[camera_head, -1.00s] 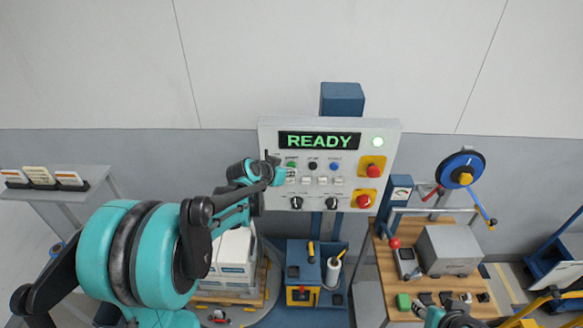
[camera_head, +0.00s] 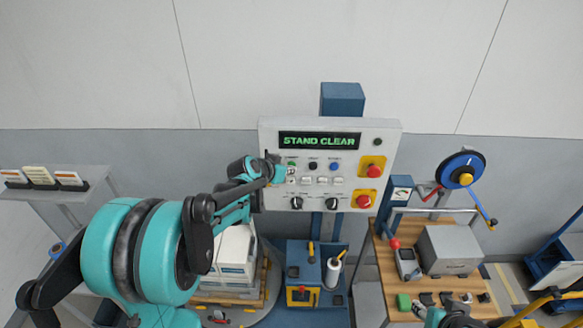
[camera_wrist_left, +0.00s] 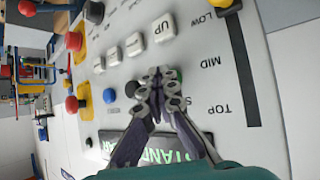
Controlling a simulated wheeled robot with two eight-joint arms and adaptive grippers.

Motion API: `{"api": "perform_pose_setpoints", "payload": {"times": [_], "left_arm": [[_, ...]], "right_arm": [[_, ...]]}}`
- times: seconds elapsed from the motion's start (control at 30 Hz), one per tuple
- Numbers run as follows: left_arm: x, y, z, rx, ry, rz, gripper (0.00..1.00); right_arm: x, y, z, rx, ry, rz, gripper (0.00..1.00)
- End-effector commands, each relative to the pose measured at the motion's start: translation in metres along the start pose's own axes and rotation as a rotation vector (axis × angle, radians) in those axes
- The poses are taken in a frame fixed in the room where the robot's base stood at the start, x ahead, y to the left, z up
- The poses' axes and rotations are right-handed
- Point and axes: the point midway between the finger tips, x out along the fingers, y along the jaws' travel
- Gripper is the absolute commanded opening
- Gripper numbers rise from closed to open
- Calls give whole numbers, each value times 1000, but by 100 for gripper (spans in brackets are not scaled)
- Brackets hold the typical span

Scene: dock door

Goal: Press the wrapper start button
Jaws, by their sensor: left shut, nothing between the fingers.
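The control panel (camera_head: 270,140) faces me, and its display (camera_head: 320,141) reads "STAND CLEAR". The green start button (camera_head: 291,165) is at the left of the upper button row. My left gripper (camera_head: 281,172) is at the panel, right beside that button. In the left wrist view the shut, empty fingertips (camera_wrist_left: 162,76) are over the green button (camera_wrist_left: 179,74), which they partly hide. They look in contact, but the exact touch is hidden. My right gripper (camera_head: 455,312) shows only in part at the bottom right; its jaws are unclear.
A black button (camera_head: 313,166) and a blue button (camera_head: 335,166) sit right of the green one. Red stop buttons (camera_head: 373,171) on yellow plates are at the panel's right. A wrapped load (camera_head: 236,250) stands below left; a wooden workbench (camera_head: 435,288) is at right.

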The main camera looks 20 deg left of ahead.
Motion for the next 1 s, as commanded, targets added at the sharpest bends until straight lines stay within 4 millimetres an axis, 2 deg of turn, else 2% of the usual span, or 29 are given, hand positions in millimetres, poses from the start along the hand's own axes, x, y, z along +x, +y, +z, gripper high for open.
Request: {"api": "perform_pose_setpoints", "payload": {"times": [0.47, 0.8, 1.0], "left_arm": [[-12, 9, 9, 0, 0, 0, 0], [-13, 10, 10, 0, 0, 0, 0], [-25, 19, 18, 0, 0, 0, 0]], "right_arm": [[1, 0, 1, 0, 0, 0, 40], [1, 0, 1, 0, 0, 0, 40], [1, 0, 1, 0, 0, 0, 40]]}}
